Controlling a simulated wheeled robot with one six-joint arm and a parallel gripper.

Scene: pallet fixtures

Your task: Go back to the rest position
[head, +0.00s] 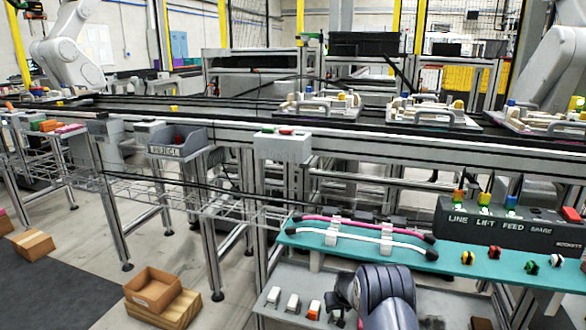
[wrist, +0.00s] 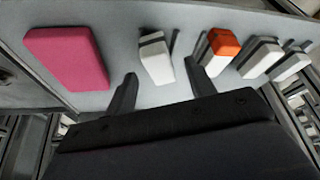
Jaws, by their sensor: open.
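My gripper (head: 343,298) is at the lower middle of the head view, over a grey shelf below the teal board. In the wrist view its two dark fingers (wrist: 161,84) are apart, with nothing held between them. A white block (wrist: 156,58) lies on the grey surface just beyond the gap between the fingertips. I cannot tell whether the fingers touch it. My dark wrist and arm hide part of the shelf in the head view.
The grey shelf (wrist: 125,28) also carries a pink block (wrist: 67,57), an orange-and-white block (wrist: 217,52) and white blocks (wrist: 260,58). The teal board (head: 360,250) with pink and white tubes stands close above. A control box (head: 500,222) is at right.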

